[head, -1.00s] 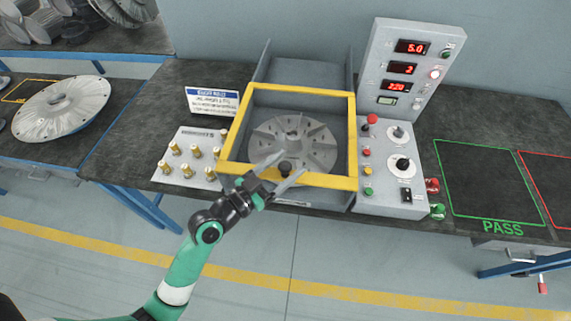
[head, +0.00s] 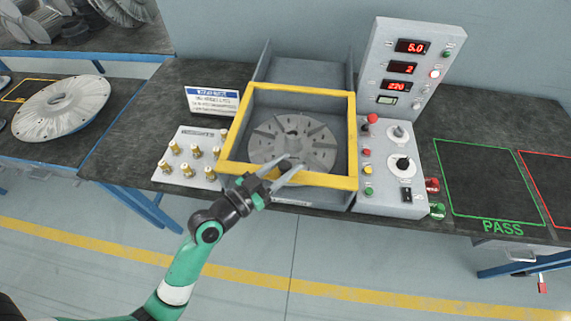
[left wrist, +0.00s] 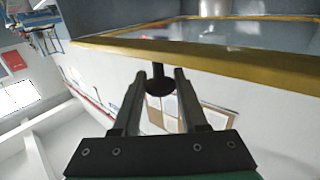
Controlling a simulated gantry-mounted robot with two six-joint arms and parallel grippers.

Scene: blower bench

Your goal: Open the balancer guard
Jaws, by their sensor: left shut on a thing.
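The balancer guard (head: 238,130) is a yellow frame with a clear panel, lying over the grey balancer bay. Through it I see a grey slotted rotor disc (head: 293,140). In the left wrist view the guard's yellow edge (left wrist: 215,62) crosses the top, with a dark round knob (left wrist: 159,86) on a short stem below it. My left gripper (head: 287,174) is at the front bar of the guard. Its fingers, also in the left wrist view (left wrist: 160,80), are shut on the knob, one on each side. The knob is mostly hidden by the fingers in the head view. My right gripper is not in view.
A control box (head: 390,178) with buttons and a red-topped knob stands right of the guard, below a tall display panel (head: 408,65). A plate of brass weights (head: 190,150) and a sign (head: 212,102) are at left. Free room lies in front of the bench.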

